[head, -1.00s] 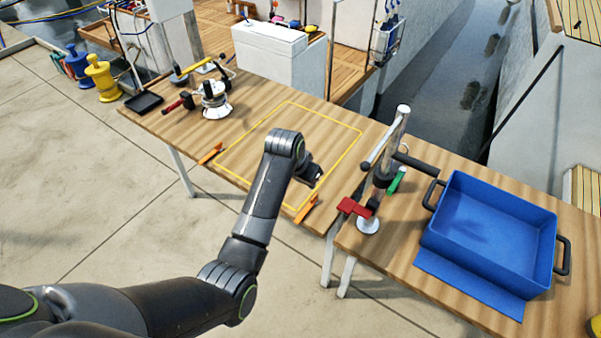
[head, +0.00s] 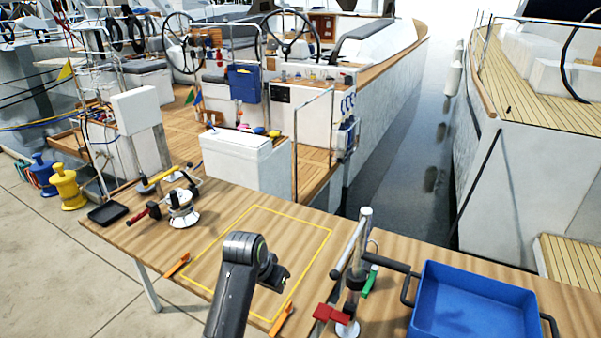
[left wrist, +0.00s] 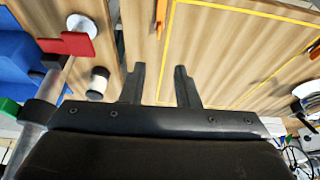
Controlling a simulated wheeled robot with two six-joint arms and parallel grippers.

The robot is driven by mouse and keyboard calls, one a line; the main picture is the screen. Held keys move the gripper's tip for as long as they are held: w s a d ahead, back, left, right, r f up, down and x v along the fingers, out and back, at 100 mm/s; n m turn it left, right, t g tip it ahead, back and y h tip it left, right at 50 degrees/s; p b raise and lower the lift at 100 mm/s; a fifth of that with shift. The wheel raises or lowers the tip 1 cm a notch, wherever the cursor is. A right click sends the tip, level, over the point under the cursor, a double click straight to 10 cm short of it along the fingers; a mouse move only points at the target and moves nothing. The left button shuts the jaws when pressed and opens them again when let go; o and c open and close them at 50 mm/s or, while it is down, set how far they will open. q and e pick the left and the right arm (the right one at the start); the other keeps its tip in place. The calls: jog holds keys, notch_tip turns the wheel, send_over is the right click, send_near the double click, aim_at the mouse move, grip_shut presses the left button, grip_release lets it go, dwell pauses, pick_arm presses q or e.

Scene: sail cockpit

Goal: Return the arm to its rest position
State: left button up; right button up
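My left arm reaches in from the bottom of the head view, and its gripper (head: 279,279) is over the yellow-outlined area (head: 322,250) of the wooden table. My right arm and gripper are not in view.
A metal post (head: 361,240) with a red clamp (head: 332,314) stands right of my gripper. A blue tray (head: 470,268) is farther right. A winch (head: 183,208) and black tray (head: 107,214) are at left. Orange pieces (head: 177,264) lie along the table's near edge.

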pick_arm(q)
jog(key=s+a+f+n+y, duration=0.1)
jog(key=s+a+f+n, duration=0.1)
jog(key=s+a+f, duration=0.35)
jog(key=s+a+f+n+y, duration=0.1)
jog(key=s+a+f, duration=0.2)
jog(key=s+a, duration=0.55)
jog(key=s+a+r+n+y, duration=0.1)
jog(key=s+a, duration=0.2)
jog(key=s, duration=0.8)
jog(key=s+a+r+n+y, duration=0.1)
jog(key=s+a, duration=0.2)
jog(key=s, duration=0.7)
notch_tip(320, 180, down, 28)
jog(key=s+a+g+b, duration=0.1)
jog(key=a+g+b, duration=0.1)
jog(key=s+d+f+h+b, duration=0.1)
jog(key=s+d+f+b, duration=0.1)
jog(key=s+f, duration=1.2)
notch_tip(320, 180, down, 3)
jog(key=shift+s+r+g, duration=0.1)
jog(key=shift+s+g, duration=0.3)
